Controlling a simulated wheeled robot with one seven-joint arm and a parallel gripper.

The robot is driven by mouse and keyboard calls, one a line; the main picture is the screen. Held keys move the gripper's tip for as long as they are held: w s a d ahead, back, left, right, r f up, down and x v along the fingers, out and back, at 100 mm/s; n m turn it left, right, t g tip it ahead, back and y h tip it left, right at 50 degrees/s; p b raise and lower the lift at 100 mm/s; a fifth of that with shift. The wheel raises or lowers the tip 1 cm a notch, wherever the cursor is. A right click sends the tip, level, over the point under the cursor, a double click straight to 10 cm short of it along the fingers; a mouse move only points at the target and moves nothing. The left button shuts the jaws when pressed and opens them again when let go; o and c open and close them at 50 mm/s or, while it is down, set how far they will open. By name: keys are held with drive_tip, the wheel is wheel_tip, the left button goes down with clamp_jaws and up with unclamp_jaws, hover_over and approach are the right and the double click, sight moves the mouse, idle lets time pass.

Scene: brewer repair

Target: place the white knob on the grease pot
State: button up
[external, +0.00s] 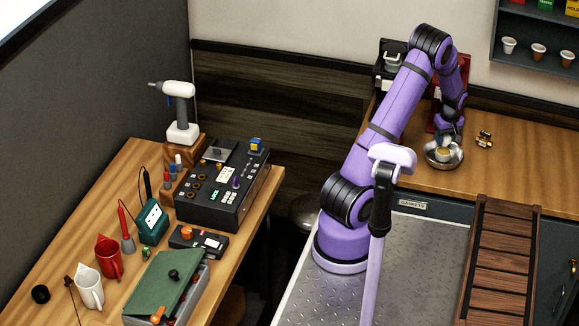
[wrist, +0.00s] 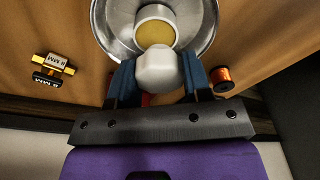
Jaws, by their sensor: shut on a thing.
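My gripper (wrist: 160,80) is shut on the white knob (wrist: 160,70), a faceted white piece between its two blue fingers in the wrist view. The grease pot (wrist: 157,32) is a small white cup with a tan-yellow top. It stands in a shiny steel bowl (wrist: 112,30). The knob overlaps the near edge of the pot in that view; I cannot tell whether they touch. In the external view my gripper (external: 449,138) is right above the pot (external: 443,154) and bowl (external: 430,158) on the wooden counter. The knob is not clear there.
Brass-and-black fittings marked 8 MM (wrist: 49,70) lie left of the bowl in the wrist view. A copper-coloured spool (wrist: 222,78) stands to the right. A red machine (external: 463,66) stands behind the arm.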

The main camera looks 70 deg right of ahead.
sight(444, 144)
drive_tip(key=shift+d+f, duration=0.15)
drive_tip(key=shift+d, duration=0.35)
drive_tip(key=shift+f, duration=1.65)
drive_tip(key=shift+f, duration=0.15)
drive_tip(key=o, duration=0.9)
drive_tip(key=r, duration=0.4)
drive_tip(key=a+r, duration=0.1)
drive_tip(key=r, duration=0.7)
drive_tip(key=shift+s+a+r, duration=0.1)
drive_tip(key=shift+s+a, duration=0.05)
drive_tip(key=shift+s, duration=0.25)
